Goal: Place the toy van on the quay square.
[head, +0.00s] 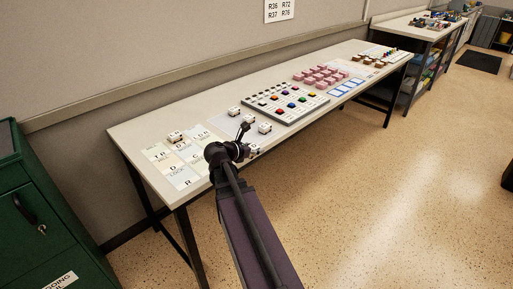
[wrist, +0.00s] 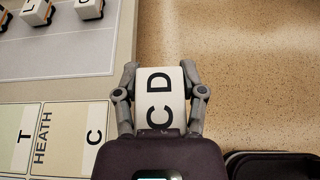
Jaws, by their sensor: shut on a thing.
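My gripper (wrist: 160,88) is shut on a white toy van (wrist: 158,105) in the wrist view. The letters C and D show on its top. The van is held by its two sides, over the table's front edge and the floor. In the head view my gripper (head: 243,151) is above the near front of the table, and the held van is mostly hidden there. Lettered squares (head: 172,168) lie at the table's left end. In the wrist view the HEATH square (wrist: 62,142) is left of my gripper. I cannot read which square is the quay.
More white lettered vans (head: 265,127) stand on a grey mat (wrist: 70,45) behind my gripper, and others (head: 176,135) by the squares. A tray of coloured pieces (head: 286,102) and pink blocks (head: 320,75) lie further right. A green cabinet (head: 40,220) stands left.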

